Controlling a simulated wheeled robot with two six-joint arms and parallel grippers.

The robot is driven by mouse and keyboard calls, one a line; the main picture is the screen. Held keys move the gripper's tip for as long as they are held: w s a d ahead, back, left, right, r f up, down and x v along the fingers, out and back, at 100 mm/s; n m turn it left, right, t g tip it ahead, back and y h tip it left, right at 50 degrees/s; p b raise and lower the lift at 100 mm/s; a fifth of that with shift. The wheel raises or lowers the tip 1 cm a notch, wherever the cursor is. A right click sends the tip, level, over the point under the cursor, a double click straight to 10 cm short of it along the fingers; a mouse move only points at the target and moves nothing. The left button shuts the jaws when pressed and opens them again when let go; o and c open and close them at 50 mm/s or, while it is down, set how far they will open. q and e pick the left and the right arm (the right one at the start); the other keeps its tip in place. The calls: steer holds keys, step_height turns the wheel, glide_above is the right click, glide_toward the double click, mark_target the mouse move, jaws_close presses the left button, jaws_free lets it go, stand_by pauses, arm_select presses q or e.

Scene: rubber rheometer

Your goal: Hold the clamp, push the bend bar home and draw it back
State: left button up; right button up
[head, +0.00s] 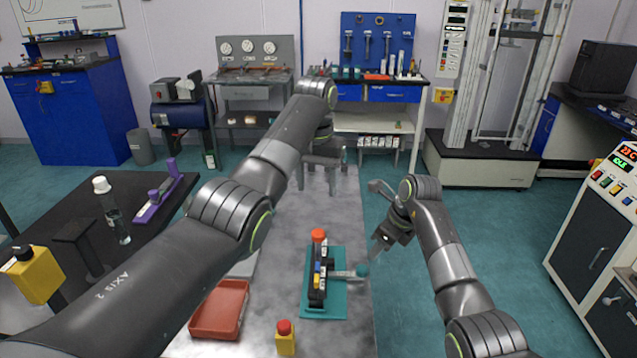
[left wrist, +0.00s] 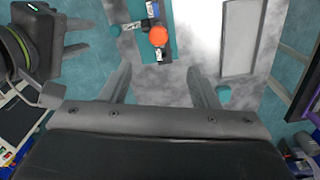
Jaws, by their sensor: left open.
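The clamp fixture stands on a teal base plate (head: 334,303) on the grey bench, with an orange knob (head: 318,235) on top. The bend bar (head: 343,274) sticks out to the right and ends in a round teal knob (head: 362,270). In the left wrist view the orange knob (left wrist: 158,36) is at the top centre. My left gripper (head: 318,178) is open and empty, beyond the fixture and apart from it; its fingers (left wrist: 160,88) also show in the left wrist view. My right gripper (head: 374,218) is open and empty, right of the fixture and clear of the bar's knob.
A dark side table (head: 60,215) holds a clear bottle (head: 112,208) and a purple stand (head: 160,202). A control cabinet (head: 595,240) stands at the right.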

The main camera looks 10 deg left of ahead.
mark_target(318, 232)
arm_select(q)
step_height(318, 232, down, 17)
steer(key=shift+s+d, duration=0.1)
steer(key=shift+d, duration=0.05)
stand_by(0.5)
